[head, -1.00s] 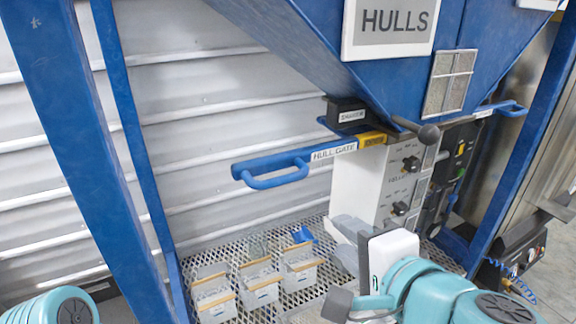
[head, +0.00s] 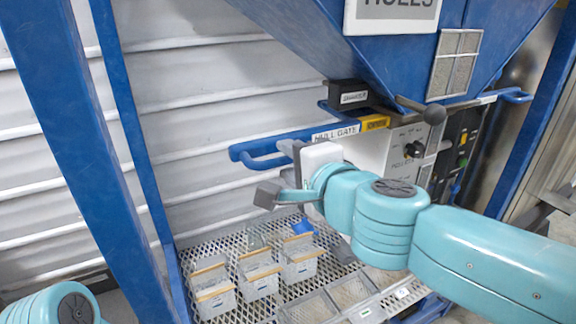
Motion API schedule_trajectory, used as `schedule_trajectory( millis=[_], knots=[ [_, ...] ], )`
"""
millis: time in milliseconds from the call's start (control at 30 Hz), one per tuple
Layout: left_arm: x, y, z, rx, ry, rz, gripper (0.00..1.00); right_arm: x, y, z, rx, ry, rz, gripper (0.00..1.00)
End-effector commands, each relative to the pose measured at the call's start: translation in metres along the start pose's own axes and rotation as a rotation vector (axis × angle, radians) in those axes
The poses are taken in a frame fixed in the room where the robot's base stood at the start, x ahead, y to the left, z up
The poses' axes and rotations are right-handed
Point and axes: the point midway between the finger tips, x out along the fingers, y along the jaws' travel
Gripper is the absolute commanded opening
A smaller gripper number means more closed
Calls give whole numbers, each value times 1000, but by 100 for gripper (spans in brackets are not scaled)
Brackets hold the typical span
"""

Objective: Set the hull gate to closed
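The hull gate (head: 282,141) is a blue sliding bar with a white "HULL GATE" label and a yellow tag. It sticks out to the left under the blue hopper (head: 385,55). Its blue loop handle (head: 258,163) is at its left end. My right gripper (head: 277,171) is at the handle's right side, its grey fingers spread apart and pointing left. The upper finger overlaps the handle's right end in the picture; I cannot tell if they touch. Nothing shows between the fingers. My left gripper is out of view; only part of my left arm shows at bottom left.
Small white bins (head: 258,275) and a blue scoop (head: 303,227) rest on the mesh shelf (head: 208,312) below. Blue posts (head: 75,160) stand at left. A control panel is partly hidden by my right arm.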

Motion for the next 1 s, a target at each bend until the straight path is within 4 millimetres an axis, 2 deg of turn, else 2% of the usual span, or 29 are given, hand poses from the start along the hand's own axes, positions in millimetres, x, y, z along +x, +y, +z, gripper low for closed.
schedule_trajectory(
  millis=[133,433,500,567,800,1000],
  knots=[
    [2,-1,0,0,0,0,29,12,0,0,0,1,0,39],
    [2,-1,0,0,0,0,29,14,0,0,0,0,0,39],
    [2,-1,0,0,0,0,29,14,0,0,0,0,0,16],
    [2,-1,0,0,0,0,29,14,0,0,0,0,0,0],
    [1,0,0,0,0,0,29,14,-1,-2,1,2,-1,0],
    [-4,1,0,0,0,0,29,14,-2,-17,1,4,-2,0]
  ],
)
